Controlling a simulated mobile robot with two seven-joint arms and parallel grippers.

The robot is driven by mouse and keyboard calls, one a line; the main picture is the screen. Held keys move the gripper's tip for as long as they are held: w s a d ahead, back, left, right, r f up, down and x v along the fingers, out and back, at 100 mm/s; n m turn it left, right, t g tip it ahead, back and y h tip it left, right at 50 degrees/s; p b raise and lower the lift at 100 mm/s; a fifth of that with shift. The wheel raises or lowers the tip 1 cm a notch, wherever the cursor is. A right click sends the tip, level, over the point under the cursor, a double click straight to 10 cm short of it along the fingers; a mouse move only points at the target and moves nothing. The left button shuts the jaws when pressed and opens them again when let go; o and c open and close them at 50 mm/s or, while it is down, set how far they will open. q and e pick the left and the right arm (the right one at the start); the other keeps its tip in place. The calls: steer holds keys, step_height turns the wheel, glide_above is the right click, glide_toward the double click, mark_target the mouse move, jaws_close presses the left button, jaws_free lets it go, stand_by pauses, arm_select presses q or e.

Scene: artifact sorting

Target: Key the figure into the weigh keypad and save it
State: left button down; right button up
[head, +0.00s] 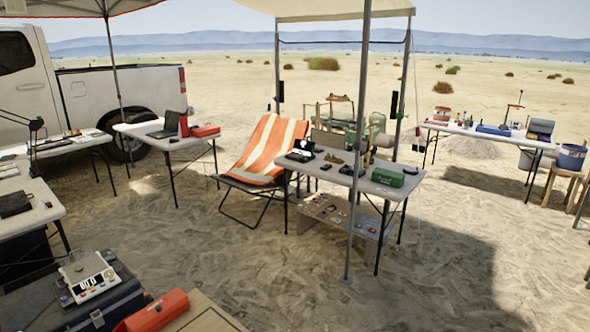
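A white weighing scale (92,285) with a pale square pan on top sits at the lower left in the head view. Its front has a dark display and small buttons. The display's figure is too small to read. The scale stands on a dark hard case (40,308). No separate keypad can be made out for certain. Neither of my grippers is in view.
A red-orange case (152,312) lies beside the dark case. A light table (30,210) stands at the left. A striped chair (268,150) stands behind. The sand in front is open. A canopy pole (358,160) stands mid-view.

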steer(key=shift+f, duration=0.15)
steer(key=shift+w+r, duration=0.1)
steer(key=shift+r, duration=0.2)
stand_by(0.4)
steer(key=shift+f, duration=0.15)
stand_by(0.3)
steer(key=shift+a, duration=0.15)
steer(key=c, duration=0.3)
